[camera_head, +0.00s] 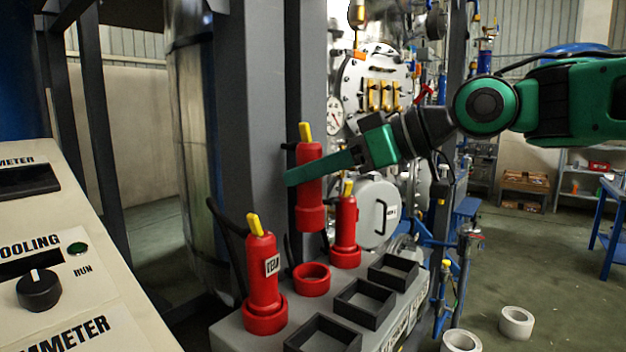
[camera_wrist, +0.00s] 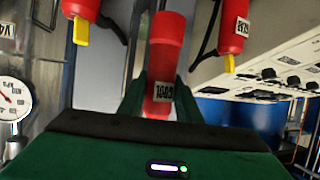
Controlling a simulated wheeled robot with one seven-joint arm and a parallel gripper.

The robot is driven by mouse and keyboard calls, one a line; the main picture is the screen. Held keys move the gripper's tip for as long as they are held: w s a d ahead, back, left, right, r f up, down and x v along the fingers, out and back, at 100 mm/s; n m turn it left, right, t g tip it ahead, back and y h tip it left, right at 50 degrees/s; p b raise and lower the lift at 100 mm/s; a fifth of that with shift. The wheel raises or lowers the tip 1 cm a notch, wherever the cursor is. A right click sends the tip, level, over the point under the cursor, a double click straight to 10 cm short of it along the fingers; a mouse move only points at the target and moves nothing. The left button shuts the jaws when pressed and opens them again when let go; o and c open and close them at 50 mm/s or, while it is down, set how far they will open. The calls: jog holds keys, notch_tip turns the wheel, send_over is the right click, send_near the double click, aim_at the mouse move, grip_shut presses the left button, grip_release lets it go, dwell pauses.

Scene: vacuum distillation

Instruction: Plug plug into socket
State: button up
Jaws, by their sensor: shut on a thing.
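A red plug (camera_head: 309,203) with a yellow top hangs upright in my gripper (camera_head: 308,171), which is shut around its body. The wrist view shows the same plug (camera_wrist: 166,45) between the two green fingers (camera_wrist: 160,95), with a white label on its side. An empty red ring socket (camera_head: 311,279) sits on the grey box below. The plug's lower end is above this socket and apart from it. In the head view, the near finger covers part of the plug.
Two other red plugs, one at front left (camera_head: 262,275) and one at back right (camera_head: 346,225), stand in sockets on either side. Black square frames (camera_head: 365,303) line the box's right part. A control panel (camera_head: 60,255) stands at left, and a grey column (camera_head: 262,120) rises behind.

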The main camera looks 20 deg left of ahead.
aim_at(323, 210)
jog(key=shift+w+f, duration=0.1)
jog(key=shift+f, duration=0.45)
jog(key=shift+d, duration=0.2)
jog(key=shift+f, duration=2.95)
jog(key=shift+f, duration=1.95)
jog(key=o, duration=1.3)
jog(key=shift+o, duration=0.2)
